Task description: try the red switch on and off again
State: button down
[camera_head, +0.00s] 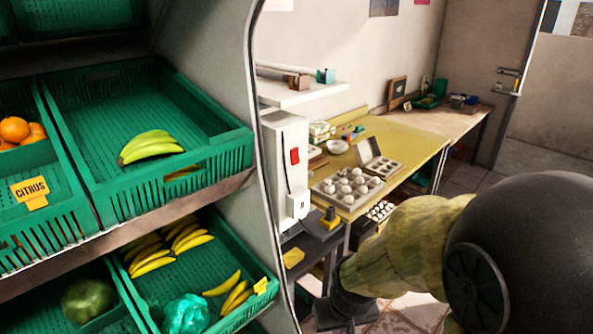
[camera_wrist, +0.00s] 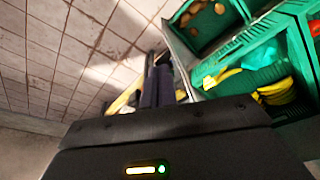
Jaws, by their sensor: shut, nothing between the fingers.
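The red switch (camera_head: 295,156) is a small upright red rectangle on the front of a white box (camera_head: 284,175). The box stands beside the end of the produce rack, under a white shelf. Whether the switch is on or off cannot be told. My arm comes in from the lower right of the head view, and its dark far end is low, below and to the right of the box and apart from it. My gripper (camera_wrist: 157,62) shows in the wrist view with its dark fingers shut and empty. The switch is not visible in the wrist view.
Green crates (camera_head: 205,155) with bananas, oranges and a melon fill the rack at left. A yellow table (camera_head: 410,140) behind holds egg trays (camera_head: 347,187) and a bowl (camera_head: 337,146). Tiled floor shows at lower right.

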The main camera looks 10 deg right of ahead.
jog(key=w+r+n+t+y+b, duration=0.1)
jog(key=w+n+t+y+b, duration=0.45)
jog(key=w, duration=1.05)
jog(key=w+r+t+y, duration=0.1)
jog(key=w+t+y, duration=0.2)
jog(key=w+t, duration=0.95)
jog(key=w+d+r+n+y+b, duration=0.1)
jog(key=w+d+r+y, duration=0.1)
jog(key=d+r+y, duration=0.3)
jog(key=shift+d+n+y+b, duration=0.35)
jog(key=shift+d+y, duration=0.4)
jog(key=shift+d, duration=0.45)
jog(key=shift+w, duration=0.1)
